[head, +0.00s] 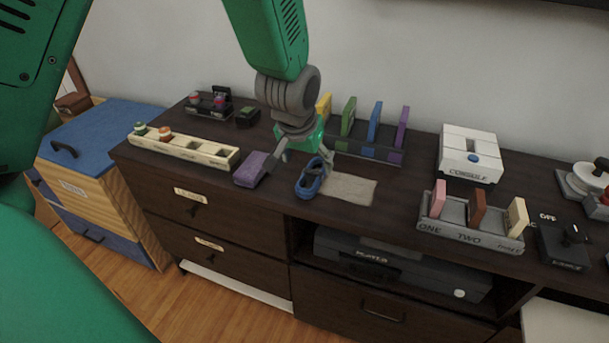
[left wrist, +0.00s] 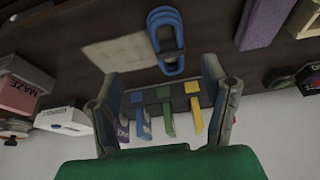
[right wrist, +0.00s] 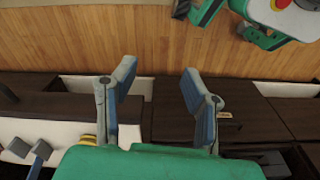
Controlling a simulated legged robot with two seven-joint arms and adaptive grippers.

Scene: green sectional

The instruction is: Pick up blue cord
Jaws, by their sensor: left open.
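The blue cord (head: 311,177) is a coiled bundle on the dark cabinet top, at the left edge of a beige mat (head: 347,189). My left gripper (head: 298,160) is open and empty, fingers down, just behind and above the cord. In the left wrist view the cord (left wrist: 166,42) lies beyond the fingertips (left wrist: 160,75), roughly centred between them, with no finger closed on it. A purple block (head: 251,169) lies by the gripper's left finger. My right gripper (right wrist: 161,82) is open and empty in the right wrist view, away from the cord.
A rack of upright coloured panels (head: 364,148) stands close behind the cord. A cream tray (head: 185,148) is to the left. A white console box (head: 468,154) and a grey numbered rack (head: 467,225) are to the right. The cabinet's front edge is near the cord.

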